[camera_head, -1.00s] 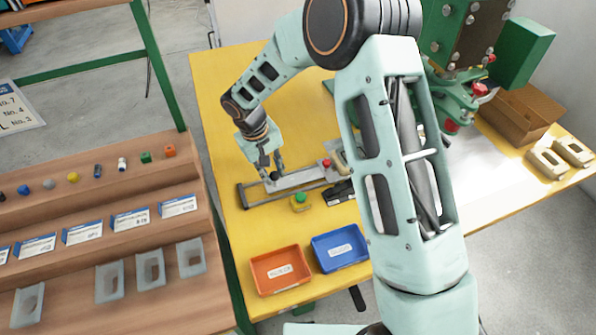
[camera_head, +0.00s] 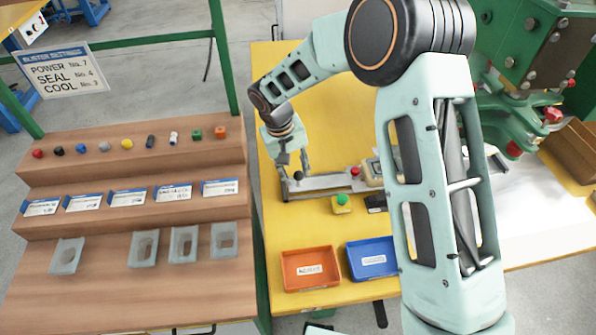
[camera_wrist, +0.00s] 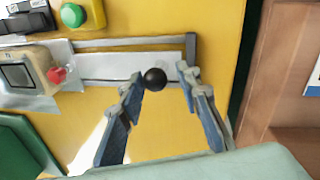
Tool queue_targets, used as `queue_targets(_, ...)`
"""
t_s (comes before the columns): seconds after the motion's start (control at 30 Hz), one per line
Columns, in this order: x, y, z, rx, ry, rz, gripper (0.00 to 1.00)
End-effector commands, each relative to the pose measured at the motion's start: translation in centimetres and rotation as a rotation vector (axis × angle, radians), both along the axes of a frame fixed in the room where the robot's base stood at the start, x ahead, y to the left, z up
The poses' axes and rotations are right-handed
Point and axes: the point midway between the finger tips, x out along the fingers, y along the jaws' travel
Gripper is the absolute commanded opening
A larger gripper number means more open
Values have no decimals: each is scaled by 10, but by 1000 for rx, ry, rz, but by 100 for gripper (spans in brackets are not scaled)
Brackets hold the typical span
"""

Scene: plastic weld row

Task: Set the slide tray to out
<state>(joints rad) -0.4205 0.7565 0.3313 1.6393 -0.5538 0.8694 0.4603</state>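The slide tray (camera_head: 325,182) is a pale metal plate in a grey rail frame on the yellow table, with a round black knob (camera_head: 298,176) near its left end. In the wrist view, the knob (camera_wrist: 154,79) stands by the tray plate (camera_wrist: 110,67). My gripper (camera_head: 291,173) is over the knob end of the tray. In the wrist view, my gripper (camera_wrist: 160,76) is open, and the knob shows in the gap between the fingertips, nearer the left finger. I cannot tell whether that finger touches it. The tray's right part is partly hidden by my arm.
A green button (camera_head: 342,203) and a red button (camera_head: 355,171) are right of the knob. An orange bin (camera_head: 310,282) and a blue bin (camera_head: 372,272) stand in front. A wooden stepped rack (camera_head: 130,280) is at left. A green press (camera_head: 530,50) stands at right.

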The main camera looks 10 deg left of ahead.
Motion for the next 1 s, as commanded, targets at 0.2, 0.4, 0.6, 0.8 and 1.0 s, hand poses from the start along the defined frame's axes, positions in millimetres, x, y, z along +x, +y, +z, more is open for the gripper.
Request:
queue_targets(0.2,1,0,0,0,-1,0,39)
queue_targets(0.4,1,0,5,-1,-3,-1,39)
queue_targets(0.6,-2,5,36,0,-6,0,39)
queue_targets(0.8,-7,13,79,2,-6,2,39)
queue_targets(1.0,-11,18,108,1,-4,2,39)
